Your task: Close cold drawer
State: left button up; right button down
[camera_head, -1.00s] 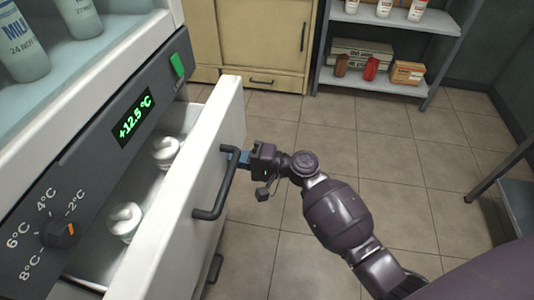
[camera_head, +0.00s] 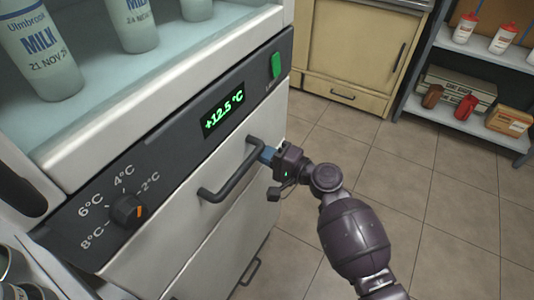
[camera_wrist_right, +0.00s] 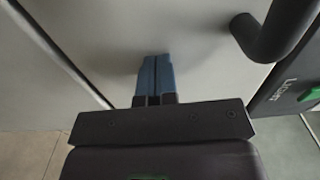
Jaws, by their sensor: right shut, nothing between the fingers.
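The cold drawer (camera_head: 190,225) is the white front under the dark control panel; its front now sits in against the cabinet and its inside is hidden. Its dark bar handle (camera_head: 232,172) shows on the front, and part of it is at the upper right of the right wrist view (camera_wrist_right: 262,38). My right gripper (camera_head: 267,154) is at the drawer front by the handle's far end. In the wrist view its blue fingertips (camera_wrist_right: 155,75) are together, empty, and against or very close to the white front, beside the handle. My left gripper is not in view.
The control panel (camera_head: 165,160) has a dial, a +12.5 °C display and a green switch. Milk bottles (camera_head: 45,55) stand on the shelf above. Another handle (camera_head: 250,272) is lower down. A wooden cabinet (camera_head: 350,50) and a shelf rack (camera_head: 465,125) stand behind open tiled floor.

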jog(key=shift+w+a+r, duration=0.15)
jog(key=shift+r, duration=0.15)
pick_arm(q)
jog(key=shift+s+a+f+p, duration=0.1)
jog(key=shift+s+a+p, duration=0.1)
jog(key=shift+p, duration=0.2)
pick_arm(e)
jog(key=v, duration=1.1)
jog(key=shift+f, duration=0.3)
